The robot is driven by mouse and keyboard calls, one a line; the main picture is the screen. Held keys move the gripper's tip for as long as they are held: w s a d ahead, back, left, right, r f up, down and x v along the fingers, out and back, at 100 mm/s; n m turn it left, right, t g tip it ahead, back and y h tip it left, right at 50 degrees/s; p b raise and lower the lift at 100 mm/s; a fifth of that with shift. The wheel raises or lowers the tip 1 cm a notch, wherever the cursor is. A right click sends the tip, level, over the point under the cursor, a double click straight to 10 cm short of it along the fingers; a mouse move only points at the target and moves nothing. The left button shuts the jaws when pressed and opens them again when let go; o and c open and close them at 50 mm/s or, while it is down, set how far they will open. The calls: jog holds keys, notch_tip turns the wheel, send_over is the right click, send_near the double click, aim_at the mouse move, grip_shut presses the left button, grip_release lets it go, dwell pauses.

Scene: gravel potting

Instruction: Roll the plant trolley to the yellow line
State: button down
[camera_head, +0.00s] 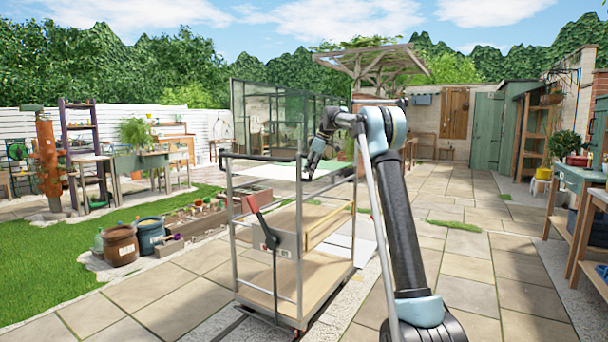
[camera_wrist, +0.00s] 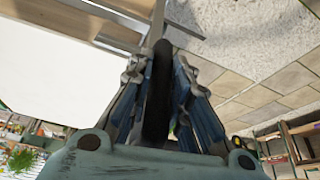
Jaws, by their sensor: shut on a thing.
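The plant trolley (camera_head: 237,243) stands in the middle of the head view. My gripper (camera_head: 308,174) is at the trolley's top, near the right end of the bar. In the wrist view, my gripper (camera_wrist: 157,62) has its fingers on both sides of a dark bar (camera_wrist: 156,95) and is shut on it. I cannot make out a yellow line on the ground.
Stone paving (camera_head: 475,275) is open to the right of the trolley. A planter bed with pots (camera_head: 200,219), a brown barrel (camera_head: 120,246) and a blue barrel (camera_head: 150,235) stand to the left. A workbench (camera_head: 580,180) stands at the right edge, and a glass greenhouse (camera_head: 285,110) behind.

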jog(key=shift+w+d, duration=0.4)
jog(key=shift+w, duration=0.45)
jog(key=shift+w+d, duration=0.4)
jog(key=shift+w, duration=0.45)
jog(key=shift+w+d, duration=0.4)
jog(key=shift+w, duration=0.45)
jog(key=c, duration=1.5)
grip_release()
jog(key=shift+d+r, duration=0.1)
jog(key=shift+v, duration=5.85)
jog(key=shift+d, duration=0.1)
